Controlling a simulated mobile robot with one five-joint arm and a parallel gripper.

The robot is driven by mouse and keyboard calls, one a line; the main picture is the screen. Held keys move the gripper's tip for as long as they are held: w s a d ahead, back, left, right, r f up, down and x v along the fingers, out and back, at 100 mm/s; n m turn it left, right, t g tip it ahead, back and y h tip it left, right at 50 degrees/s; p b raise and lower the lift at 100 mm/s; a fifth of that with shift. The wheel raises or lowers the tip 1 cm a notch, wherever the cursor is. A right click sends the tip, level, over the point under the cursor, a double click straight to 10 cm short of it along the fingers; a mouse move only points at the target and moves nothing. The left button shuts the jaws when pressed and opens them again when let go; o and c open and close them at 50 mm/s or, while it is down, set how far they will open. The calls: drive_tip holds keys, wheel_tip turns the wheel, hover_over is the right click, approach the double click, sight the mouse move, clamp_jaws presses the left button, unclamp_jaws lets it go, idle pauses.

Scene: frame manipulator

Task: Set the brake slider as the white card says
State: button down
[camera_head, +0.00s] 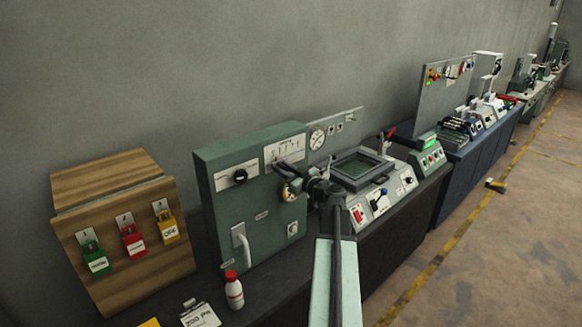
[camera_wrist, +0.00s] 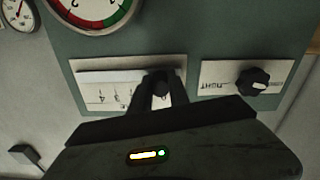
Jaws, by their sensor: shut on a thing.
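The brake slider's white scale plate (camera_head: 284,150) is on the upper right of the green cabinet's front. It also shows upside down in the wrist view (camera_wrist: 90,77), with a few numbers, including 4, left of the knob. My gripper (camera_head: 286,168) is at this plate, its dark fingers (camera_wrist: 160,88) shut on the slider's black knob (camera_wrist: 160,82). The knob is toward the plate's right part in the wrist view. The fingers hide the marks beside it, so I cannot tell its exact setting. A white card (camera_head: 201,316) lies on the bench, its writing partly cut off.
A wooden box with padlocks (camera_head: 90,205) is left.

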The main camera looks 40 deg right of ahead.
drive_tip(key=shift+a, duration=0.55)
drive_tip(key=shift+d+f, duration=0.1)
drive_tip(key=c, duration=1.6)
unclamp_jaws()
drive_tip(key=shift+c, duration=0.2)
drive_tip(key=o, duration=0.4)
drive_tip(key=shift+a, duration=0.2)
drive_tip(key=shift+d, duration=0.1)
drive_tip(key=shift+d, duration=0.1)
drive_tip(key=s, duration=0.7)
drive_tip(key=shift+s+a, duration=0.35)
